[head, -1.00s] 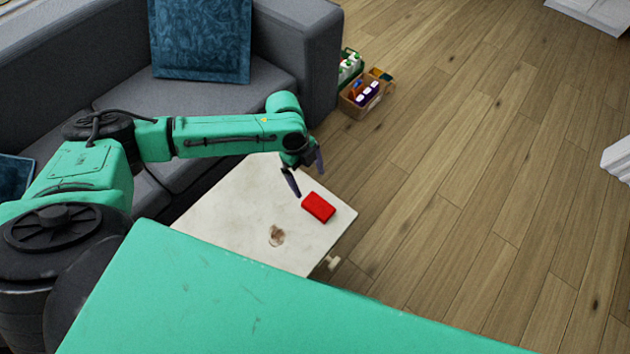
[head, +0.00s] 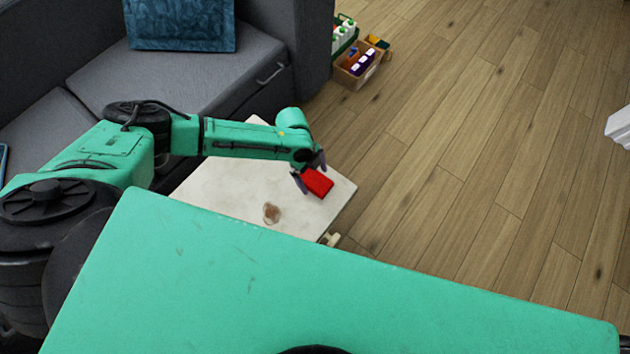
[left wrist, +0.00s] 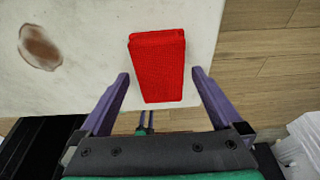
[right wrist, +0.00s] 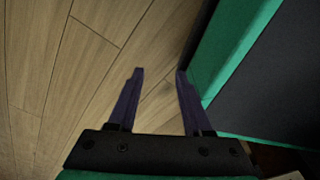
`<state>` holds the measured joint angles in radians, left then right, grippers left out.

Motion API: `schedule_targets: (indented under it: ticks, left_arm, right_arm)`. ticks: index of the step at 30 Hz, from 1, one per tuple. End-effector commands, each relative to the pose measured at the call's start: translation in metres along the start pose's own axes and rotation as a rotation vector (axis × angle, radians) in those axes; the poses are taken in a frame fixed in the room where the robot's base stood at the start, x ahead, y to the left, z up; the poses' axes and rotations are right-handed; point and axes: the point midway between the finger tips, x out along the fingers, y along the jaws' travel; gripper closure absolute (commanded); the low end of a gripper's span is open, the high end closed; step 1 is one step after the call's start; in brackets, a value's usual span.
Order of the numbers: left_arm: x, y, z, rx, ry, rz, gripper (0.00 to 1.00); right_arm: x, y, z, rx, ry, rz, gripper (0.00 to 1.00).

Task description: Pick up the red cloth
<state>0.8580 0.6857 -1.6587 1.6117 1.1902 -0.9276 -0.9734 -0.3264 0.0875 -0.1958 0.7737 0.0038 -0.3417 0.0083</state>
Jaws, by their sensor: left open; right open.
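The red cloth (head: 318,183) is a folded block lying on a pale table (head: 225,190), near its right corner. It also shows in the left wrist view (left wrist: 158,68). My left gripper (head: 309,173) is open at the cloth; in the left wrist view its fingers (left wrist: 160,74) stand apart on either side of the cloth's near end, with gaps between. I cannot tell whether the fingers touch the cloth. My right gripper (right wrist: 157,72) is open and empty, with wood floor and a green panel of mine behind it.
A brown stain (head: 271,213) marks the tabletop. A grey sofa (head: 180,75) with a blue cushion (head: 180,25) stands behind the table. A box with bottles (head: 357,65) is on the floor beside the sofa.

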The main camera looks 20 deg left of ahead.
Motion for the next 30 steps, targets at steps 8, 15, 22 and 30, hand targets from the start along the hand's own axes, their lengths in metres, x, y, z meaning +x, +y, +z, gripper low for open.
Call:
schedule_targets:
  ticks: [8, 15, 22, 30]
  left_arm:
    - [0.007, 0.0, 0.0, 0.0, 0.0, 0.0, 0.08]
    - [0.006, 0.0, 0.0, 0.0, 0.0, 0.0, 0.78]
    - [0.004, 0.0, -0.001, 0.0, 0.0, -0.001, 0.78]
    - [-0.047, -0.001, -0.014, 0.0, 0.002, -0.003, 0.78]
  right_arm:
    - [0.0, -0.001, -0.004, 0.002, 0.0, -0.001, 0.5]
    - [0.0, -0.001, -0.004, 0.002, 0.0, -0.001, 0.5]
    - [-0.001, -0.001, -0.003, 0.002, 0.0, -0.001, 0.5]
    - [-0.009, -0.002, 0.025, -0.011, -0.006, -0.002, 0.5]
